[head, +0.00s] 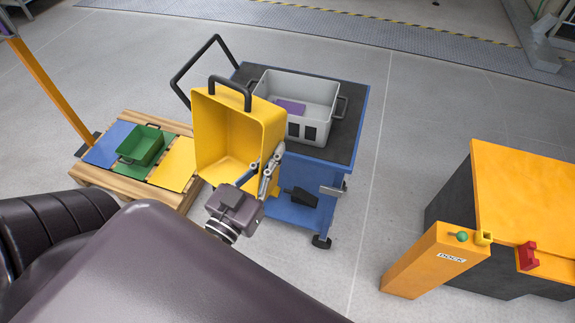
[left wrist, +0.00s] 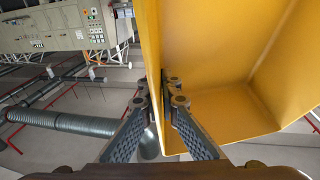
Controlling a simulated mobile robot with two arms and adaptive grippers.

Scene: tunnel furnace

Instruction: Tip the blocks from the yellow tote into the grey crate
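The yellow tote (head: 222,130) is tipped up on its side in the head view, its open side facing me. A black handle shows at its top, and I see no blocks in the visible part of its inside. My left gripper (head: 271,170) is shut on the tote's wall at its lower right. In the left wrist view, its fingers (left wrist: 160,92) lie on both sides of the yellow wall (left wrist: 225,105). The grey crate (head: 318,88) stands just behind and right of the tote, with a purple block (head: 291,106) inside. The tote hides the crate's left front. My right gripper is not in view.
The crate stands on a blue cart (head: 345,140) with a dark top and a black push handle (head: 190,65). At left, a green bin (head: 142,147) stands on a wooden pallet (head: 105,187) with coloured panels. An orange dock station (head: 430,262) stands at right. Floor between is clear.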

